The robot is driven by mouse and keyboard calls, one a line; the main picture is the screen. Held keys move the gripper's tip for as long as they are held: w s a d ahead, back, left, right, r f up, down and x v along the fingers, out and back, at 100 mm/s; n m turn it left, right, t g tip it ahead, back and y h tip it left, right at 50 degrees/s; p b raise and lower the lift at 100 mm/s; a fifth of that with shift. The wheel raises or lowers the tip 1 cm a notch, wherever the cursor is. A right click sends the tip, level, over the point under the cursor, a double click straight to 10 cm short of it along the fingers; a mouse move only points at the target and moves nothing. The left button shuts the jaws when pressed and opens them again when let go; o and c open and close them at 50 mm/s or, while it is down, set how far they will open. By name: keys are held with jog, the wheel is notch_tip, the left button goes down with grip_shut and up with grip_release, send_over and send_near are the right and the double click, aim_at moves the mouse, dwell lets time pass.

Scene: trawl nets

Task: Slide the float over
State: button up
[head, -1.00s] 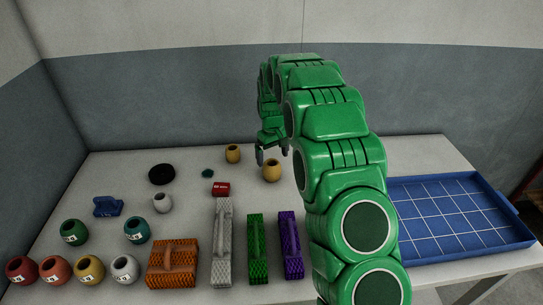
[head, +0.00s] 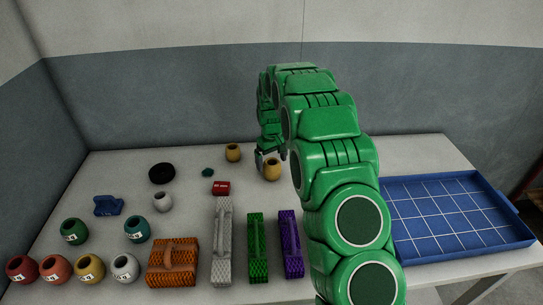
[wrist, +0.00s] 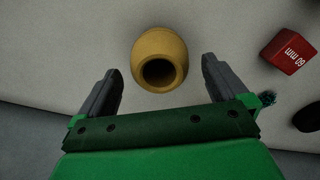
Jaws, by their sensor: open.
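A yellow-tan float (head: 272,170) with a dark hole stands on the table near the back middle. The jaws are open, with a gap on both sides of the float. A second yellow-tan float (head: 233,152) stands farther back to the left. Which float the task means, I cannot tell.
A red block marked 60 mm (head: 221,188) lies left of the near float. Net bundles in orange (head: 172,262), grey (head: 222,240), green (head: 257,250) and purple (head: 290,245) line the front. Several coloured floats stand left. A blue gridded tray (head: 455,215) lies right.

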jog(key=shift+f, duration=2.75)
jog(key=c, duration=1)
jog(key=shift+d, duration=10.05)
jog(key=shift+c, duration=0.2)
jog(key=o, duration=1)
jog(key=shift+o, duration=0.2)
